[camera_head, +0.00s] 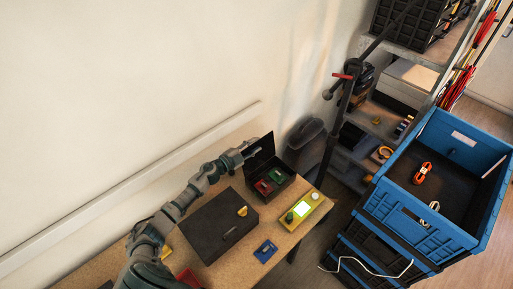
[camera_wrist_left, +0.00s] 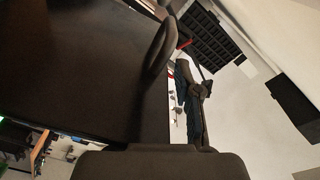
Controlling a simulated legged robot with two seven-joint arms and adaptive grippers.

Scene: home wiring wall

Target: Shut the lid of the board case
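The black board case (camera_head: 283,189) stands open on the wooden table in the head view, with red (camera_head: 264,187) and green (camera_head: 277,175) pieces inside. Its lid (camera_head: 264,146) stands raised at the back, on the wall side. My left gripper (camera_head: 252,153) reaches in from the left and its tip is at the left edge of the lid; I cannot tell whether they touch. In the left wrist view a large dark panel (camera_wrist_left: 80,70), probably the lid, fills the left side, beside a dark curved finger (camera_wrist_left: 160,45). The finger opening is unclear. My right gripper is not in view.
A closed dark case (camera_head: 218,228) with a yellow piece (camera_head: 242,211) on it lies left of the open case. A yellow-green device (camera_head: 303,210) and a blue piece (camera_head: 265,251) lie in front. Blue crates (camera_head: 420,225) and a shelf stand right.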

